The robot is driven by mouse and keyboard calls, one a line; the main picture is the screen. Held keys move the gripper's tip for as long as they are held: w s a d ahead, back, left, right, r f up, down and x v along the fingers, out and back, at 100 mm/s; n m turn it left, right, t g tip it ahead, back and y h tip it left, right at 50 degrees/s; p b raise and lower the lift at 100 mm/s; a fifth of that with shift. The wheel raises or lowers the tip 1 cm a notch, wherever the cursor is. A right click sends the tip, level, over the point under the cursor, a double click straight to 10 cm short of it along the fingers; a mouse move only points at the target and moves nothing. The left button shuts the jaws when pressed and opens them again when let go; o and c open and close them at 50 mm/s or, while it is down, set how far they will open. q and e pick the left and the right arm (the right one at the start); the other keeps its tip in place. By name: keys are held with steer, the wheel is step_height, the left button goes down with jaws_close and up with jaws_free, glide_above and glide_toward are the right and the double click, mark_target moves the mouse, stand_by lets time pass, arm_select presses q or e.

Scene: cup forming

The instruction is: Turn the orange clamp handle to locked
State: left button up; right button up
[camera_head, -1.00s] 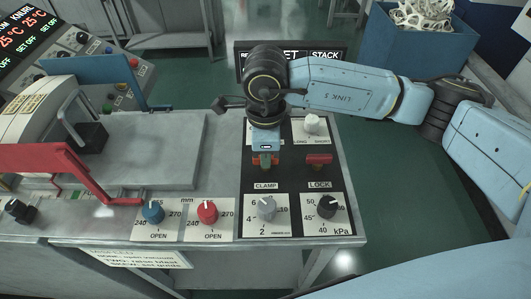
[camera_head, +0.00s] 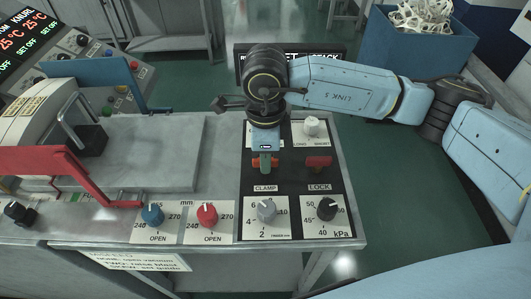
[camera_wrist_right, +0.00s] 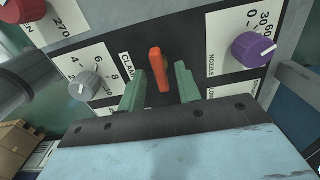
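The orange clamp handle (camera_wrist_right: 157,68) shows in the right wrist view as a short upright bar on the dark panel, next to the partly hidden CLAMP label. My right gripper (camera_wrist_right: 160,88) is open. Its two green fingers stand on either side of the handle, with a visible gap on each side. In the head view, my right gripper (camera_head: 265,163) points down at the panel just above the CLAMP label (camera_head: 265,188) and hides most of the handle. My left gripper is not in view.
A red handle (camera_head: 319,162) sits above the LOCK label, right of my gripper. A grey knob (camera_head: 266,209), a black knob (camera_head: 327,208) and a white knob (camera_head: 311,127) are close by. A red bent bar (camera_head: 90,175) stands at the left.

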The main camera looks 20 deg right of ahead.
step_height(320, 180, up, 13)
stand_by(0.3)
steer(key=shift+f, duration=0.1)
